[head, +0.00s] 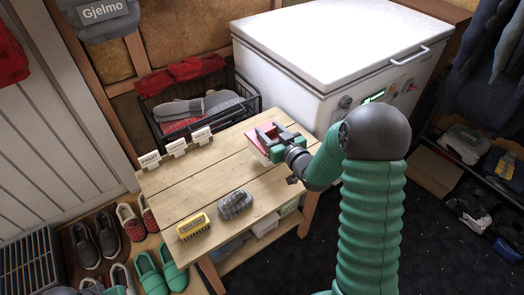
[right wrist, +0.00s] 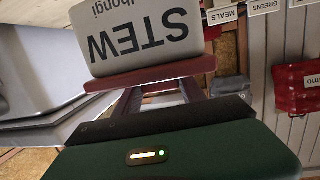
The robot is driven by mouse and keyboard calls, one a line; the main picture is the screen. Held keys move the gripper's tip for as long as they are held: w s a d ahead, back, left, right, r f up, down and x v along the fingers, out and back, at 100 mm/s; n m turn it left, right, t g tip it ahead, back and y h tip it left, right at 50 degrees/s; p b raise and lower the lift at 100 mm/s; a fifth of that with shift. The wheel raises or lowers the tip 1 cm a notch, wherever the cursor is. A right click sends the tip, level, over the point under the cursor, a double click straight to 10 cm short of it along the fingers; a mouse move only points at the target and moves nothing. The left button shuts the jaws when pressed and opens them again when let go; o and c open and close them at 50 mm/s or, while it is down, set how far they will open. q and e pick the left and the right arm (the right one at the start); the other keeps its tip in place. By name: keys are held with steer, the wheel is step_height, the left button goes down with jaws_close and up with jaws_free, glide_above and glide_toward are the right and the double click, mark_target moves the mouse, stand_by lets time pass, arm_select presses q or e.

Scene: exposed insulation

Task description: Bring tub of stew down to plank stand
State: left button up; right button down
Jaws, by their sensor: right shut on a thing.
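The tub of stew (right wrist: 150,35) has a pale body with STEW printed on it and a dark red lid (right wrist: 150,74). In the right wrist view it appears upside down, close in front of my right gripper. In the head view the tub (head: 253,146) is at the far right part of the plank stand (head: 175,203), partly hidden by my right gripper (head: 268,138), which is shut on it. I cannot tell whether the tub touches the planks. My left gripper is not in view.
Signs (head: 176,148) stand along the stand's back left edge. A yellow brush (head: 193,226) and a grey ribbed item (head: 235,204) lie near the front. A white chest freezer (head: 335,50) and a black wire basket (head: 200,100) stand behind. The middle planks are clear.

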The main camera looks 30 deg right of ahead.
steer(key=f, duration=0.1)
steer(key=f+b, duration=0.1)
steer(key=f, duration=0.2)
steer(key=shift+a+f+b, duration=0.25)
steer(key=shift+b, duration=0.1)
steer(key=shift+d, duration=0.1)
steer(key=c, duration=0.7)
jaws_free()
steer(key=shift+o, duration=0.2)
